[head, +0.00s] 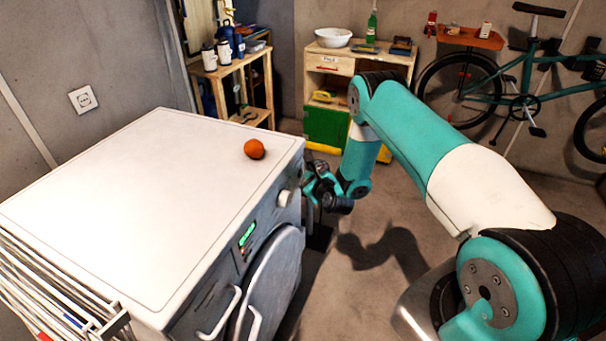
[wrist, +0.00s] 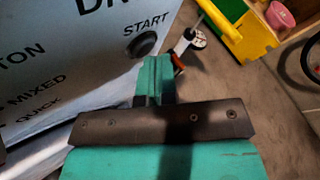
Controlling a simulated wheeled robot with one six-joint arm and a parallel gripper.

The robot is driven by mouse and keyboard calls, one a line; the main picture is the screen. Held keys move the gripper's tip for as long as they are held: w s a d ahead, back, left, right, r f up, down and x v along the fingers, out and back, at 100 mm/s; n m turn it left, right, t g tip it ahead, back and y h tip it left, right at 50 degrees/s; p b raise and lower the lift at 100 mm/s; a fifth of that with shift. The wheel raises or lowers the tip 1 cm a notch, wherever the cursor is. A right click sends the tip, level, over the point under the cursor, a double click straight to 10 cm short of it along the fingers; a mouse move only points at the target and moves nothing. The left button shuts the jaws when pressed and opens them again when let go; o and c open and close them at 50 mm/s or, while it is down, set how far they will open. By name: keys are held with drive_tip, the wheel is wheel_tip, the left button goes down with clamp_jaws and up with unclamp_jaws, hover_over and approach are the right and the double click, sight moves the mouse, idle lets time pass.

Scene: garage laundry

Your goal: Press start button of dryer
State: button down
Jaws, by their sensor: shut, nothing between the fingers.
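The dryer (head: 150,200) is a white-topped machine with a grey front, at the left of the head view. Its front carries a pale knob (head: 285,197), a green lit display (head: 247,235) and a round door (head: 272,285). In the wrist view the round dark start button (wrist: 143,44) sits under the word START on the panel (wrist: 70,60). My gripper (wrist: 155,62) is shut and empty, its tips just below the button in the picture; I cannot tell whether they touch. In the head view my gripper (head: 312,184) is beside the dryer's far front corner.
An orange ball or fruit (head: 254,149) lies on the dryer top. A wire rack (head: 60,300) hangs at its near left side. A wooden cabinet (head: 335,85) and a bicycle (head: 520,100) stand behind. The floor (head: 390,235) right of the dryer is clear.

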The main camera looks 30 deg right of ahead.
drive_tip(key=shift+s+d+b, duration=0.4)
drive_tip(key=shift+s+d, duration=0.05)
drive_tip(key=shift+s, duration=0.2)
drive_tip(key=s+d+b, duration=0.1)
drive_tip(key=s+b, duration=0.1)
drive_tip(key=s+d+b, duration=0.1)
drive_tip(key=s+d, duration=0.1)
drive_tip(key=shift+d+b, duration=0.1)
drive_tip(key=shift+b, duration=0.25)
drive_tip(key=shift+r, duration=0.1)
idle(0.7)
